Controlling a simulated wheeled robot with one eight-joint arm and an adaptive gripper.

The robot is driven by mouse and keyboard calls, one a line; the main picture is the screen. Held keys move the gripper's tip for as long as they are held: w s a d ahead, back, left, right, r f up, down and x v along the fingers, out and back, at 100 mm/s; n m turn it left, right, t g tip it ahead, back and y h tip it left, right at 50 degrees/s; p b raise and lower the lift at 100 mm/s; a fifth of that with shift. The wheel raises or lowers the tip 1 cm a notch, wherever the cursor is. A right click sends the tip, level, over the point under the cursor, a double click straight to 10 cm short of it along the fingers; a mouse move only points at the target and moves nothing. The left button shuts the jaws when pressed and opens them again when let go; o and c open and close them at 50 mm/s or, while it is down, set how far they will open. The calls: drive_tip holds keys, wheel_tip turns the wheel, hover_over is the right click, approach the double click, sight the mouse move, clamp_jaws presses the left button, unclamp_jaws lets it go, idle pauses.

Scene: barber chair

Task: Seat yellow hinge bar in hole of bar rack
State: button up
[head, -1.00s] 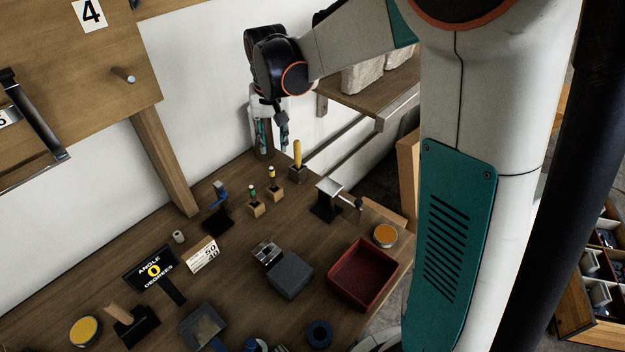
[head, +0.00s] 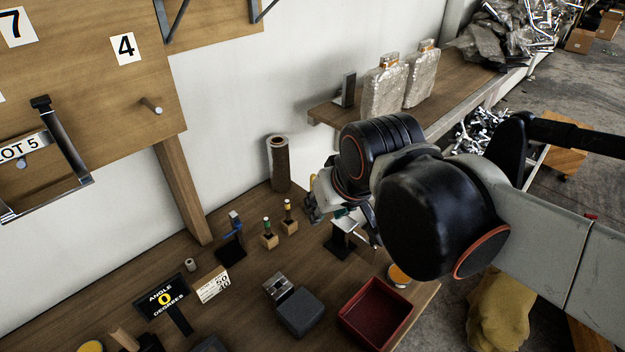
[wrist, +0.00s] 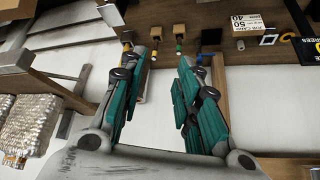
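In the wrist view a dark block (wrist: 127,37) shows beside the left finger, with a small patch of the yellow bar (wrist: 127,47) at it. Most of the bar is hidden behind that finger. In the head view my gripper (head: 312,206) is over the back of the bench, right of two wooden blocks. One block (head: 289,226) holds a yellow-topped pin, the other (head: 269,241) a green-topped pin. I cannot identify the bar rack for certain.
A brown roll (head: 280,165) stands at the wall. A metal stand (head: 340,243) is right of the wooden blocks. A red tray (head: 375,313) and a grey block (head: 299,312) sit nearer. A shelf (head: 462,88) with wrapped bottles is behind my arm.

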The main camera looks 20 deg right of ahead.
drive_tip(key=shift+s+f+n+t, duration=0.15)
drive_tip(key=shift+s+f+t, duration=0.15)
drive_tip(key=shift+s, duration=0.5)
drive_tip(key=shift+s+f+n+t, duration=0.2)
drive_tip(key=shift+s+f, duration=0.1)
drive_tip(key=shift+s, duration=0.5)
